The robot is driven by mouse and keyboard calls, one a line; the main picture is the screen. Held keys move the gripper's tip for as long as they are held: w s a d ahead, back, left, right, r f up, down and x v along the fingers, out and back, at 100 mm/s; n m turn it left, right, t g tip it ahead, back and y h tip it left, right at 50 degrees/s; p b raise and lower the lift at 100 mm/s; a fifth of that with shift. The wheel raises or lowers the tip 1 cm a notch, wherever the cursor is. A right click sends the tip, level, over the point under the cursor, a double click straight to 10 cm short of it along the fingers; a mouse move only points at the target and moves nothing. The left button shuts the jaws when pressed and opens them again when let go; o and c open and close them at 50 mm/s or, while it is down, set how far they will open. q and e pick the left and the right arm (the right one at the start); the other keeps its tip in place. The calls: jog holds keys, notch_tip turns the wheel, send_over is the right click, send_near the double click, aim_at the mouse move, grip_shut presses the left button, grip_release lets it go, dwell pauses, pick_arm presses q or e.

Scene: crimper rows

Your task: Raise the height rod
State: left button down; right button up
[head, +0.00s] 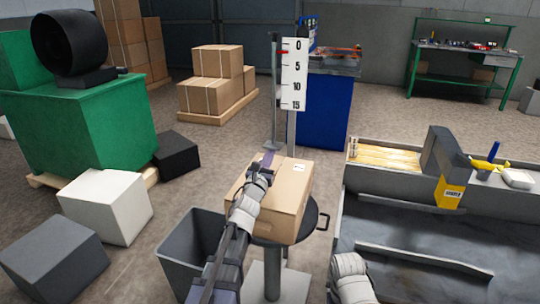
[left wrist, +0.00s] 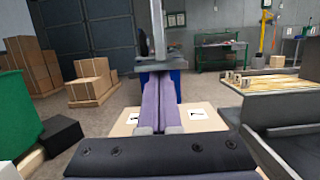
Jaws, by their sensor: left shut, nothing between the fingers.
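The height rod (head: 276,95) is a thin grey upright bar beside a white scale board (head: 294,75) marked 0 to 15. A red mark (head: 282,51) sits between 0 and 5. The rod's lower end has a flat grey foot above the far side of a cardboard box (head: 290,195). My left gripper (head: 269,159) is shut and empty over the box, its purple fingers pointing at the foot. In the left wrist view the fingertips (left wrist: 160,74) appear just below the grey foot (left wrist: 160,64); I cannot tell whether they touch. My right gripper is out of view.
The box rests on a round dark stand (head: 312,218) with a side handle. A grey bin (head: 185,262) stands at its left. A grey trough bench (head: 415,207) with a yellow-labelled block fills the right. A blue cabinet (head: 325,112) stands behind the scale.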

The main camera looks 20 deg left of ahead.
pick_arm(q)
notch_tip(320, 180, up, 2)
jog(key=shift+r+p, duration=0.25)
jog(key=shift+p, duration=0.5)
jog(key=shift+w+f, duration=0.1)
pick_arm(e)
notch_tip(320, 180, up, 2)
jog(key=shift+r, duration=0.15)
pick_arm(q)
jog(key=b+v, duration=0.2)
jog(key=v, duration=0.8)
jog(key=shift+b, duration=0.4)
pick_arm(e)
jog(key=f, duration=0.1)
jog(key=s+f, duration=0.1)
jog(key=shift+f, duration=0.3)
pick_arm(q)
jog(key=shift+f, duration=0.15)
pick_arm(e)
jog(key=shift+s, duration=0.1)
